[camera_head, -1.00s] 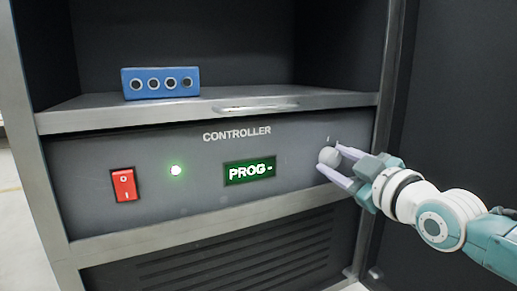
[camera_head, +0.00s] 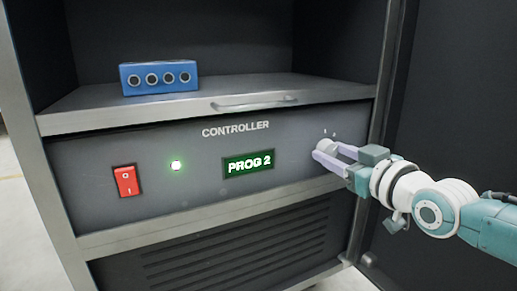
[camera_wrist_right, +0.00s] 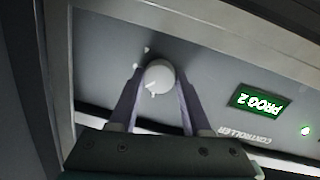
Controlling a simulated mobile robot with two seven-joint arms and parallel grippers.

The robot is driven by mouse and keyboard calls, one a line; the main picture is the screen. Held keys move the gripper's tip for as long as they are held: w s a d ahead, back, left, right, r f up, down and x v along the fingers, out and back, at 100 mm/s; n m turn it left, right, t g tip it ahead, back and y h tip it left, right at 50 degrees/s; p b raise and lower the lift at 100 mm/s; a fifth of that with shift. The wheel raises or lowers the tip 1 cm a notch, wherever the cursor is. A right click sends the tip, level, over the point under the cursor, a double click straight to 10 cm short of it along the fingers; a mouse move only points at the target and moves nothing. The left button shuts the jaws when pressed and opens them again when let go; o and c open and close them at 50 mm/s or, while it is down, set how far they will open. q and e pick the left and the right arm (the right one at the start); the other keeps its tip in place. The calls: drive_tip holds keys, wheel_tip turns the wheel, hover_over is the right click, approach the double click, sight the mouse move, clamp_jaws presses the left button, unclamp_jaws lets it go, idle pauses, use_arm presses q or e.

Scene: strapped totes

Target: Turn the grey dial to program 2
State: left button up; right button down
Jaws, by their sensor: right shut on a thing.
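The grey dial (camera_head: 326,147) is at the right of the controller panel (camera_head: 90,170), partly hidden by my right gripper in the head view. It shows more fully in the right wrist view (camera_wrist_right: 158,75), with a small white pointer mark on its face. My right gripper (camera_head: 330,154) is shut on the dial, one finger on each side; the fingers also show in the right wrist view (camera_wrist_right: 157,88). The display (camera_head: 248,163) reads PROG 2 in the head view. My left gripper is not in view.
A red rocker switch (camera_head: 126,181) and a lit green lamp (camera_head: 176,165) are on the panel's left side. A blue box with several round sockets (camera_head: 159,77) stands on the shelf above. A handle (camera_head: 255,103) runs along the shelf edge. A dark cabinet door (camera_head: 460,110) is at the right.

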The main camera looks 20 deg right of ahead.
drive_tip(key=shift+c, duration=1.7)
unclamp_jaws()
drive_tip(key=shift+s, duration=0.1)
drive_tip(key=shift+s+r+p, duration=0.15)
drive_tip(key=shift+s+p, duration=0.1)
drive_tip(key=shift+p, duration=0.2)
drive_tip(key=s+p, duration=0.6)
drive_tip(key=s, duration=0.3)
drive_tip(key=shift+s+r, duration=0.15)
drive_tip(key=shift+r, duration=0.1)
